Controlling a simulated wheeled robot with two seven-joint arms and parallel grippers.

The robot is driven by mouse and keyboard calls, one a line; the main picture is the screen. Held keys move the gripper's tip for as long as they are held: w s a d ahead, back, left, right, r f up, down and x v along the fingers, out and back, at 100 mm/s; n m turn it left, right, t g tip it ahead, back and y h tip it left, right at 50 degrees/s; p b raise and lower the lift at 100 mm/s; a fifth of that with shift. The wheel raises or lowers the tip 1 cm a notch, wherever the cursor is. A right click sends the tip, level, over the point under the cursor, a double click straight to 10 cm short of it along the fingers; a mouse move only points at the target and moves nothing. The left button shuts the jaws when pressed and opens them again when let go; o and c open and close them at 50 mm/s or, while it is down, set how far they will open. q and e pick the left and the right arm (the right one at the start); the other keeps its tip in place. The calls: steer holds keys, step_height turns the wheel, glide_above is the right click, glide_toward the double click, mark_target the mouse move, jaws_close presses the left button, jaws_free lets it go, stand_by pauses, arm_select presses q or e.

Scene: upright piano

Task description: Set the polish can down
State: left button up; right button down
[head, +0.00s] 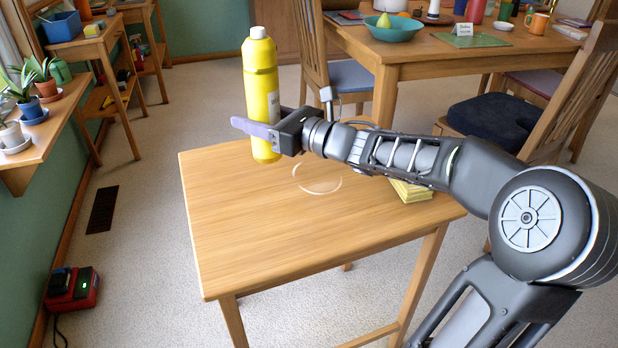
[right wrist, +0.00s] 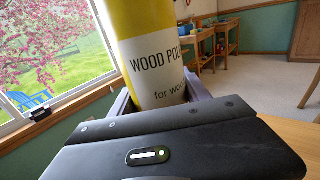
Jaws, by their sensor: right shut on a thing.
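The polish can (head: 261,85) is a tall yellow bottle with a white cap, standing nearly upright over the far left part of the small wooden table (head: 250,240). My right gripper (head: 262,130) is shut around its lower half. I cannot tell for sure whether its base touches the tabletop. In the right wrist view the can (right wrist: 155,60) sits between the fingers, its white "WOOD POL..." label facing the camera. A pale ring mark (head: 317,178) shows on the tabletop to the right of the can. My left gripper is out of view.
Folded yellow cloths (head: 411,190) lie at the table's right side, partly behind my arm. The front and left of the tabletop are bare. A dining table (head: 400,50) with a teal bowl (head: 392,28) and chairs stands behind. A plant shelf (head: 50,135) is at left.

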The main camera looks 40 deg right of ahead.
steer(key=shift+s+d+h, duration=0.2)
steer(key=shift+d+h, duration=0.1)
steer(key=shift+d, duration=0.25)
steer(key=shift+a, duration=0.1)
steer(key=shift+w+a, duration=0.1)
steer(key=shift+a, duration=0.15)
steer(key=a+r+n+y, duration=0.1)
steer(key=a+r+y, duration=0.1)
steer(key=a, duration=0.4)
steer(key=w+a+r+n+g+y, duration=0.1)
steer(key=a+n+y, duration=0.1)
steer(key=a, duration=0.3)
steer(key=shift+w+a+r+g+y, duration=0.3)
steer(key=shift+a+r, duration=0.1)
steer(key=shift+f+b, duration=0.8)
steer(key=shift+f, duration=1.7)
steer(key=shift+f, duration=0.1)
